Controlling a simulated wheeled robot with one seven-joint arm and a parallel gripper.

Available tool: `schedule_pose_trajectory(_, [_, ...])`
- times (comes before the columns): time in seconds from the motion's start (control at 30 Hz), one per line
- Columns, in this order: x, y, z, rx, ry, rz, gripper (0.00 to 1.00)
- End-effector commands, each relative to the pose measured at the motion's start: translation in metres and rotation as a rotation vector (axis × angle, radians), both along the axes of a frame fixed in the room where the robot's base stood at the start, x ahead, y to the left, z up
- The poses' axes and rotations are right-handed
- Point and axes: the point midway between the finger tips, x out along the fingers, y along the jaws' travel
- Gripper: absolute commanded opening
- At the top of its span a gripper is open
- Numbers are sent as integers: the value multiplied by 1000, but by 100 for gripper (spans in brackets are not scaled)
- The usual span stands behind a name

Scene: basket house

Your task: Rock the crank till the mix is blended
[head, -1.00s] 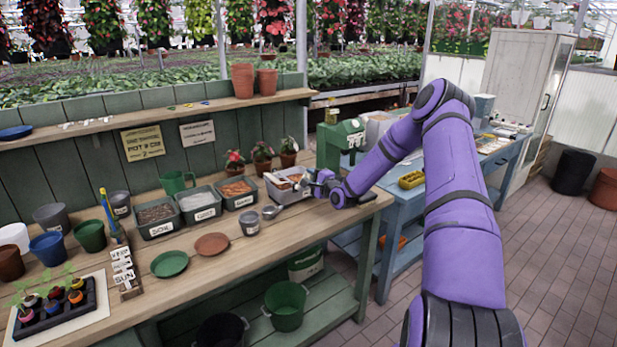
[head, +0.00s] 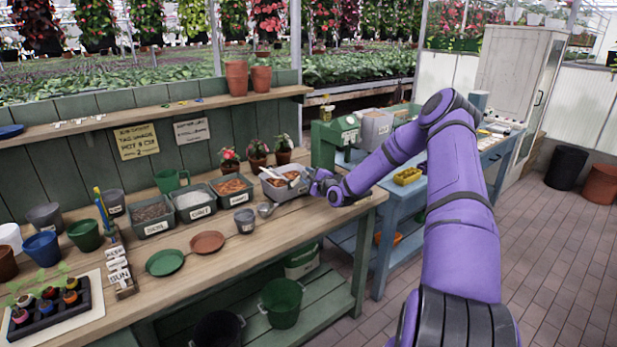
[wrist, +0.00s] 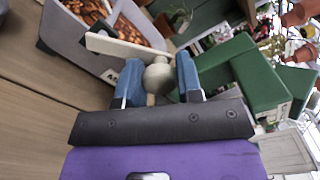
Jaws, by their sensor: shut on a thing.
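My gripper (wrist: 155,82) is shut on the round beige crank knob (wrist: 158,74), with one blue finger on each side. The pale flat crank arm (wrist: 125,46) runs from the knob toward the grey mixing tub (wrist: 52,25), across its near wall. Brown chunky mix (wrist: 130,30) lies in the tub; how evenly it is blended cannot be told. In the head view the grey tub (head: 272,192) stands near the bench's right end, and my gripper (head: 313,184) is at its right side. The knob is too small to make out there.
Labelled bins, one being a soil bin (head: 152,218), stand left of the tub. A metal scoop (head: 266,209) and grey cup (head: 245,221) lie in front. Potted flowers (head: 257,155) are behind, and a green machine (head: 333,140) is close behind my gripper.

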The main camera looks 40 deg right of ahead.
Motion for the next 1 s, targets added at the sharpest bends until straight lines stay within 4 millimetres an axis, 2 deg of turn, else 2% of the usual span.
schedule_pose_trajectory(0.03, [-1, -1, -1, 0, 3, -1, 40])
schedule_pose_trajectory(0.1, [-1, -1, -1, -1, 3, -1, 56])
schedule_pose_trajectory(0.13, [-1, -1, -1, -1, 2, -1, 59])
schedule_pose_trajectory(0.5, [-6, -1, 0, -1, 1, -2, 59])
schedule_pose_trajectory(0.63, [-23, -2, -1, 0, 3, -2, 59])
schedule_pose_trajectory(1.0, [-89, -4, -1, 1, 2, -2, 59])
